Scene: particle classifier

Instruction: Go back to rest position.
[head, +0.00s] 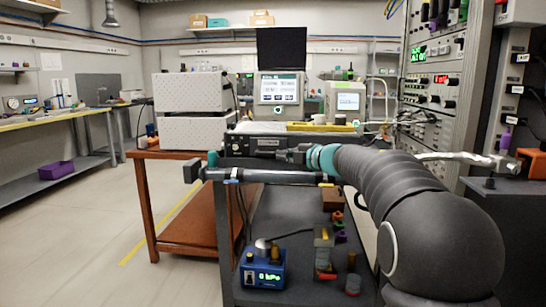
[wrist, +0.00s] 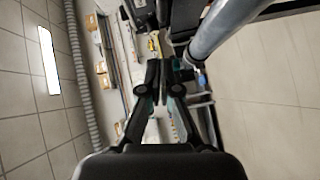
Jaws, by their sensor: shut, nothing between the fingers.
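My gripper (wrist: 160,74) shows in the wrist view with its two dark fingers close together and nothing held between them. The wrist view is turned on its side, with ceiling panels at the left and floor at the right. In the head view my arm reaches from the lower right towards the middle, above the dark cart. Its far end is at the centre left, but I cannot clearly make out the fingers there.
Below my arm, the dark cart carries a blue pressure display (head: 263,270) and several small coloured parts. White boxes (head: 190,92) and instruments (head: 280,88) stand behind. An equipment rack (head: 437,85) is at the right. The floor at the left (head: 85,235) is clear.

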